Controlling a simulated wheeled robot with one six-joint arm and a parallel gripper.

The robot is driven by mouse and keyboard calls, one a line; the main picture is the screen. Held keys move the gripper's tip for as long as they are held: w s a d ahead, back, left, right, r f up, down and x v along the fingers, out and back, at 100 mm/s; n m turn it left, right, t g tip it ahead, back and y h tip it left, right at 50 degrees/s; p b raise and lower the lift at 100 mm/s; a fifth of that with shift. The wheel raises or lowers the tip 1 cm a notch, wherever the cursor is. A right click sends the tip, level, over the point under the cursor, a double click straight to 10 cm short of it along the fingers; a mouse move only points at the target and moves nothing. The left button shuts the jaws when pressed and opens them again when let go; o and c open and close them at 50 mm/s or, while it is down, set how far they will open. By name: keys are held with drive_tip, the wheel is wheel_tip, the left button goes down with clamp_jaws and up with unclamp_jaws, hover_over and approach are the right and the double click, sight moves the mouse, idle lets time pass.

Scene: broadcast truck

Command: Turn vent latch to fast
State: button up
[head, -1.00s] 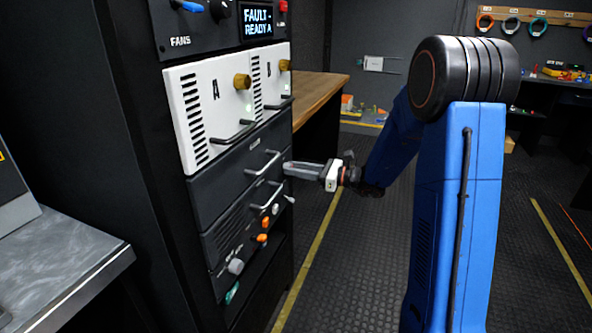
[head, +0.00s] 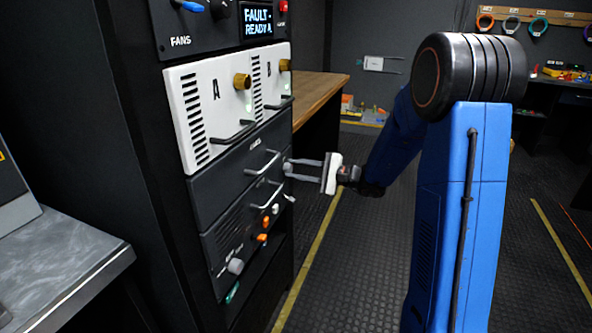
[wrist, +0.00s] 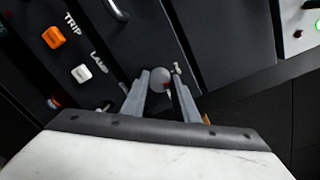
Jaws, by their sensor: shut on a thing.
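A small grey round knob, which I take as the vent latch (wrist: 160,77), sits on the dark rack front between the fingertips in the wrist view. It has a small red mark on it. In the head view it shows small at the right edge of the rack (head: 288,165). My gripper (wrist: 161,80) has one finger on each side of the knob and is shut on it. In the head view my gripper (head: 304,169) reaches the rack from the right, with its fingers one above the other. The label by the knob is too small to read.
A metal handle (head: 262,165) is close left of the fingertips. Below are a white button (wrist: 81,73) by LAMP and an orange one (wrist: 54,37) by TRIP. White modules (head: 210,110) are above. Open floor (head: 370,260) lies right of the rack.

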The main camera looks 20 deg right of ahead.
drive_tip(key=n, duration=0.4)
drive_tip(key=shift+n, duration=0.3)
drive_tip(key=shift+s, duration=0.1)
idle(0.5)
drive_tip(key=o, duration=1.1)
drive_tip(key=shift+c, duration=0.2)
drive_tip(key=v, duration=1.7)
drive_tip(key=shift+s, duration=0.25)
